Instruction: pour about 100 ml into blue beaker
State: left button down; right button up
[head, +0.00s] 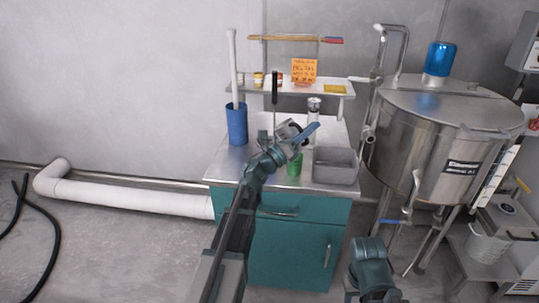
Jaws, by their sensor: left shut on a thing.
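My left gripper (289,137) is over the steel top of the teal cabinet. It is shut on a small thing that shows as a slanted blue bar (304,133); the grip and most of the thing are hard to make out. A blue, see-through beaker-like vessel (440,59) stands on the lid of the steel tank at the right. A taller blue cylinder (237,124) with a long white stick in it stands at the left of the cabinet top. Of my right arm only a link shows at the bottom; its gripper is out of view.
On the teal cabinet (300,240) a grey bin (336,165) stands at the right and a green thing (294,166) is below my left gripper. A shelf (288,89) with small jars is behind. The steel tank (440,130) stands to the right.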

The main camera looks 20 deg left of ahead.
aim_at(297, 126)
pick_arm(q)
jog(key=shift+a+n+t+y+b, duration=0.4)
jog(key=shift+n+t, duration=0.3)
jog(key=shift+n, duration=0.2)
jog(key=shift+a+r+n+t+y+b, duration=0.1)
jog(key=shift+a+n+t+y+b, duration=0.2)
jog(key=shift+n, duration=0.35)
jog(key=shift+a+r+n+t+y+b, duration=0.15)
jog(key=shift+n+t+b, duration=0.25)
jog(key=shift+n, duration=0.2)
jog(key=shift+a+f+n+t+y+b, duration=0.1)
jog(key=shift+a+n+t+y+b, duration=0.25)
jog(key=shift+n, duration=0.3)
jog(key=shift+s+r+n+t, duration=0.1)
jog(key=shift+s+n+t, duration=0.15)
jog(key=shift+s+n, duration=0.05)
jog(key=shift+s+d, duration=0.1)
jog(key=shift+d, duration=0.1)
jog(key=shift+n+t+y+b, duration=0.3)
jog(key=shift+n+t, duration=0.1)
jog(key=shift+n, duration=0.1)
jog(key=shift+a+n+t+y+b, duration=0.35)
jog(key=shift+a+n+t+y, duration=0.2)
jog(key=shift+n+y, duration=0.4)
jog(key=shift+a+n+t+y+b, duration=0.3)
jog(key=shift+a+n+t+y, duration=0.3)
jog(key=shift+n, duration=0.55)
